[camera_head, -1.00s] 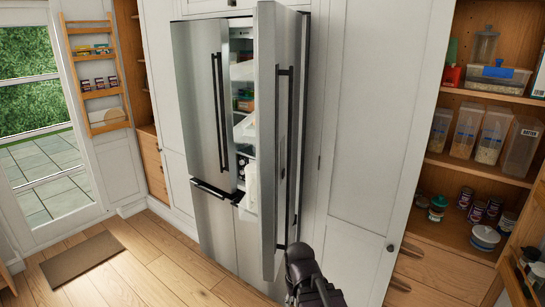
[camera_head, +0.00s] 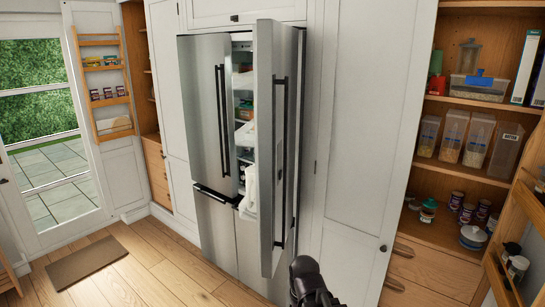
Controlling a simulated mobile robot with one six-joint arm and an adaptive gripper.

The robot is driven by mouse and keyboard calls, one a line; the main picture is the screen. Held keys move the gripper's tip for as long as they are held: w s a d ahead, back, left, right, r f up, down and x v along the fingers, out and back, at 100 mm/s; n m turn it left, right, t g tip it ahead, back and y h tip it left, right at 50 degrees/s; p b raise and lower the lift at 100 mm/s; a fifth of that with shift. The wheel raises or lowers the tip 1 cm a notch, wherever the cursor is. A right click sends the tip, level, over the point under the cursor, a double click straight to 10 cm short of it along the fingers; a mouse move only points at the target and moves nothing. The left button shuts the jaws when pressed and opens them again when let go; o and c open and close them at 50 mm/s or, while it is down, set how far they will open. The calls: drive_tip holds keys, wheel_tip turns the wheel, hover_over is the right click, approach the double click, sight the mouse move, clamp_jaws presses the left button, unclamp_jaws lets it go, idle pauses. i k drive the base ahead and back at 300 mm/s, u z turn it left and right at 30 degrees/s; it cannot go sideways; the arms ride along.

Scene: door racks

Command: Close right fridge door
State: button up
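The right fridge door (camera_head: 265,150) is steel with a long black vertical handle (camera_head: 282,160). It stands open, swung out toward me, and part of the lit fridge interior (camera_head: 243,120) with shelves and food shows to its left. The left fridge door (camera_head: 205,110) has its own black handle and looks closed or nearly so. The end of my arm, with my gripper (camera_head: 308,278), is at the bottom centre, just right of the door's lower edge. It is dark and seen from behind; its fingers are hidden, and I cannot tell whether it touches the door.
A white tall cabinet (camera_head: 365,140) stands closed right of the fridge. Open pantry shelves (camera_head: 460,185) with jars and containers are at the right, with an open door rack (camera_head: 510,255) at the lower right. Wooden floor (camera_head: 150,265) is clear at the left, with a brown mat (camera_head: 88,263).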

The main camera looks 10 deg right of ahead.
sight(274, 77)
drive_tip(key=z, duration=0.15)
drive_tip(key=i, duration=0.95)
drive_tip(key=u, duration=0.1)
